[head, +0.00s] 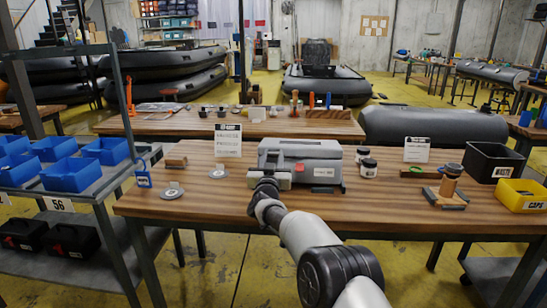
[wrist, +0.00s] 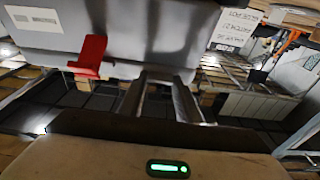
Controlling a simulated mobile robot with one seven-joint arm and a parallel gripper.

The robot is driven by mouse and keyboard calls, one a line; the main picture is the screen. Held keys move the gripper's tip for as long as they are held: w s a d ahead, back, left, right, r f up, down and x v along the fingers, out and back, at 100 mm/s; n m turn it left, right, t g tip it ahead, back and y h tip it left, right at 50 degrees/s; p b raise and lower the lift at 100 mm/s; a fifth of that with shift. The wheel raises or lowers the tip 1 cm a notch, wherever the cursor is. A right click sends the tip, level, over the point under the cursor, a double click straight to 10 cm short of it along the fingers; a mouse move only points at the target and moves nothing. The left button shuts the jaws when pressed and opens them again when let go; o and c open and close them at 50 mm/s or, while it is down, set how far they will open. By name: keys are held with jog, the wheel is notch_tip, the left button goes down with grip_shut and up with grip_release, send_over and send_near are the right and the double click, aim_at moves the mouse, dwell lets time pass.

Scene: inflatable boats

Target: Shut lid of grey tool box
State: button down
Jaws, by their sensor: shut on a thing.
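The grey tool box (head: 316,165) stands on the near wooden table, a little right of centre. Its lid (head: 302,146) lies across the top and looks down or nearly so; any small gap cannot be made out. My gripper (head: 268,182) is at the box's front left, with its fingers shut against the box. In the wrist view, the grey box wall (wrist: 125,30) with a red latch (wrist: 90,55) fills the top, and the fingers (wrist: 163,78) meet its edge. The exact part between the fingertips is hidden.
Two dark jars (head: 368,167) stand close right of the box. A sign (head: 228,140) and round discs (head: 171,191) are to its left. A wooden stand (head: 447,190), a black waste bin (head: 492,162) and a yellow caps bin (head: 522,196) are farther right. The table front between is clear.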

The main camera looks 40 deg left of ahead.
jog(key=shift+f, duration=0.5)
jog(key=c, duration=1.3)
grip_release()
jog(key=shift+r, duration=0.25)
jog(key=shift+d, duration=0.1)
jog(key=p+v, duration=0.3)
jog(key=v, duration=1.4)
jog(key=shift+s, duration=0.25)
